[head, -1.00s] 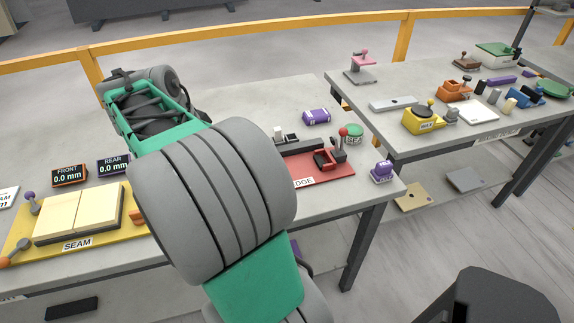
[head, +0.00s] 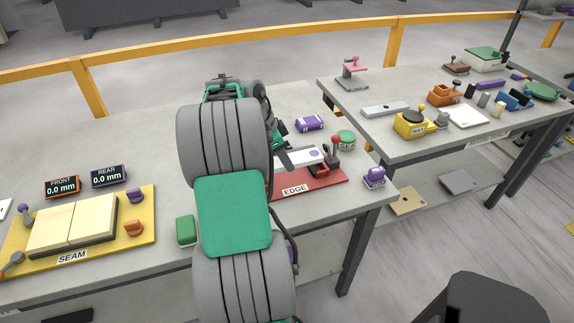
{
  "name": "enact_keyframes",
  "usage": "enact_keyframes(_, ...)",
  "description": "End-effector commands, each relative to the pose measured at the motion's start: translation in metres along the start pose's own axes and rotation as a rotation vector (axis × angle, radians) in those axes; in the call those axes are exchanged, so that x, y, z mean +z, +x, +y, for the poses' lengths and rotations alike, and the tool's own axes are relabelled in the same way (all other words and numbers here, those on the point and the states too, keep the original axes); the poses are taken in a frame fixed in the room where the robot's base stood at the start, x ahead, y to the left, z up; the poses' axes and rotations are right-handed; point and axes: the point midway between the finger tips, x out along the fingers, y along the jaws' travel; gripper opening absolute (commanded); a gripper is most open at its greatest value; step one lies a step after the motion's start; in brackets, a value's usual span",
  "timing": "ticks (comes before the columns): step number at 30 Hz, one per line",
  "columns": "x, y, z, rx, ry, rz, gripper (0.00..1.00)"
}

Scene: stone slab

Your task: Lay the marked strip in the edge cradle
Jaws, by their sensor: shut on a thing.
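The marked strip (head: 302,157), white with a dark round mark near its right end, is over the edge cradle (head: 320,182), a red base labelled EDGE. I cannot tell whether the strip rests in the cradle or is just above it. My gripper (head: 283,160) is at the strip's left end and shut on it; my arm hides part of the fingers and the cradle's left side. A lever with a red knob (head: 336,141) stands at the cradle's right end.
A purple block (head: 310,123) and a green round tin (head: 346,139) sit behind the cradle. A purple stamp-like piece (head: 374,177) is near the table corner. The yellow SEAM fixture (head: 145,215) and a green block (head: 186,230) are left of my arm.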

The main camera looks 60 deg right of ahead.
Motion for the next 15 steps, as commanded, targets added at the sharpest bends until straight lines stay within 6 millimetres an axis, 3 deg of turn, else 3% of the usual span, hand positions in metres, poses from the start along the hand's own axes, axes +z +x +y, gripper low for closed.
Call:
enact_keyframes(5, -0.006, 0.017, -0.005, -0.001, 0.001, 0.0, 0.0)
enact_keyframes(9, 0.004, 0.038, -0.005, 0.001, 0.0, 0.0, 0.0)
enact_keyframes(15, 0.008, 0.045, -0.005, -0.001, -0.002, -0.001, 0.0)
